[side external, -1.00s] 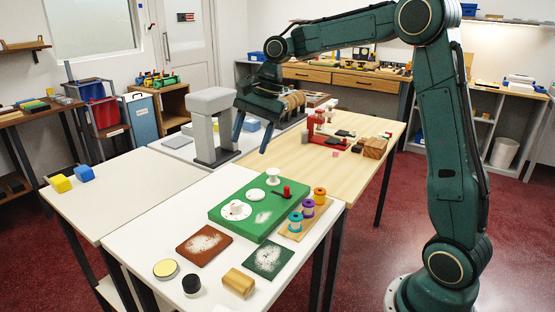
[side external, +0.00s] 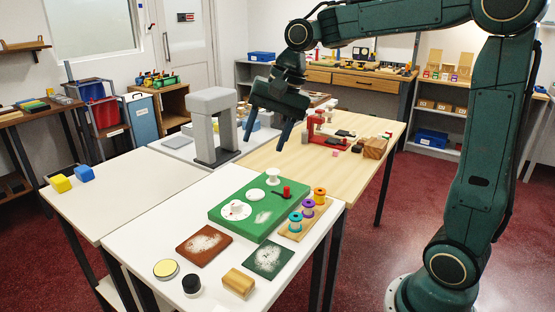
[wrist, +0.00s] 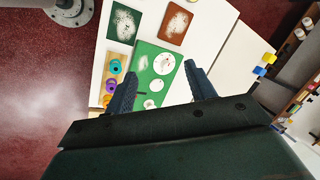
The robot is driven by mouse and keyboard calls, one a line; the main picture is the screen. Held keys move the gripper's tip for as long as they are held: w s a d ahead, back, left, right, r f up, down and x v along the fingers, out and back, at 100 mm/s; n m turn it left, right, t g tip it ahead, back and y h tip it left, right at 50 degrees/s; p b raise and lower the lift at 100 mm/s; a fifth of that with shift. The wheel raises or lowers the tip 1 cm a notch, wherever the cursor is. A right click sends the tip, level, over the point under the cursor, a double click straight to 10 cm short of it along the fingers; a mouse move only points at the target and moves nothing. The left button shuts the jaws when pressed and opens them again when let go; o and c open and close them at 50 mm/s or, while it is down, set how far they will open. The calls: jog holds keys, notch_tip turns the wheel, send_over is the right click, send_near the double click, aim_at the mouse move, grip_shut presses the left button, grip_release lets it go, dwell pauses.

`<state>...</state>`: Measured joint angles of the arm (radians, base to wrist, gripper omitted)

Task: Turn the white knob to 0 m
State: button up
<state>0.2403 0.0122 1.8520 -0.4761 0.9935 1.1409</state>
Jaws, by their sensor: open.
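A green board (side external: 232,226) lies on the white table. On it are a white dial with a raised white knob (side external: 236,210), a flat white disc (side external: 256,195) and a taller white knob (side external: 273,177) at the back. In the wrist view the board (wrist: 142,66) shows from above, with the large white dial (wrist: 164,64) between my fingers in the picture. Dial marks are too small to read. My gripper (side external: 264,143) is open and empty, high above and behind the board; its two blue fingers also show in the wrist view (wrist: 163,76).
A red lever (side external: 286,191) stands on the board. A tray of colored spools (side external: 296,228) sits right of it. Brown (side external: 203,244) and dark green (side external: 268,258) patches, a wooden block (side external: 238,282) and round tins lie in front. A grey arch-shaped stand (side external: 228,125) rises behind left.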

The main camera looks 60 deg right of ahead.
dwell(0.4)
jog(key=n+h, duration=0.1)
jog(key=h, duration=0.5)
send_over(236, 203)
jog(key=s+a, duration=0.4)
notch_tip(236, 203, down, 13)
jog(key=shift+w+a+r, duration=0.1)
jog(key=shift+w+a, duration=0.1)
jog(key=x, duration=1.3)
jog(key=shift+a+f, duration=0.1)
jog(key=shift+f, duration=0.4)
